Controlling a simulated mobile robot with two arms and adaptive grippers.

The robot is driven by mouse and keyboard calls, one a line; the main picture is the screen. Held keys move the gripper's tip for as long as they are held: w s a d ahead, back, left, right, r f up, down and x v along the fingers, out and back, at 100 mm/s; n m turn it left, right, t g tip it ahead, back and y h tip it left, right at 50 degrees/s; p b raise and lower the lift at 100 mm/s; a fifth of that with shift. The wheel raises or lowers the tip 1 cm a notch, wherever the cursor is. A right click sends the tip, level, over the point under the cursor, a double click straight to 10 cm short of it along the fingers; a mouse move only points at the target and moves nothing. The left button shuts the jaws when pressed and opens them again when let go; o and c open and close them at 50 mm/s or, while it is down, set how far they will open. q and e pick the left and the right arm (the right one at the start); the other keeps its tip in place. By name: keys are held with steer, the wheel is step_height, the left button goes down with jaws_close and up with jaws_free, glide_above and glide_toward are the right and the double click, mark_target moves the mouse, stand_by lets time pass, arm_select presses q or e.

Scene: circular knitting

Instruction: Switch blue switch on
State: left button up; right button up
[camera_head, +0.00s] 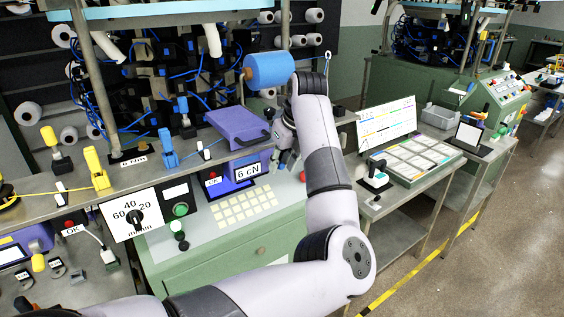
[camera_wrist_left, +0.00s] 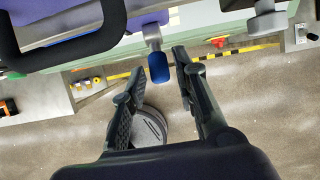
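In the left wrist view, the blue switch (camera_wrist_left: 158,68) is a blue cap on a short metal stem. It sits between the tips of my left gripper (camera_wrist_left: 160,64), with gaps visible on both sides. The gripper is open and holds nothing. In the head view, my left gripper (camera_head: 286,150) is at the panel's edge, just right of a purple box (camera_head: 238,125). I cannot clearly make out the blue switch there; the gripper and arm cover that area. My right gripper is not in view.
A black handle (camera_wrist_left: 70,52) is close to the left of my gripper in the wrist view. A 6 cN display (camera_head: 247,171) and a blue spool (camera_head: 270,70) are close to my arm. A side table with a chart (camera_head: 386,123) stands to the right.

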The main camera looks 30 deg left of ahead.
arm_select(q)
jaws_close()
steer(key=shift+r, duration=0.1)
steer(key=shift+w+a+r+h, duration=0.1)
steer(key=shift+r+h, duration=0.05)
steer(key=shift+h, duration=0.15)
steer(key=shift+a+r+g+h+p, duration=0.15)
steer(key=shift+g+h+p, duration=0.15)
steer(key=shift+h+p, duration=0.1)
steer(key=shift+o, duration=1.4)
jaws_free()
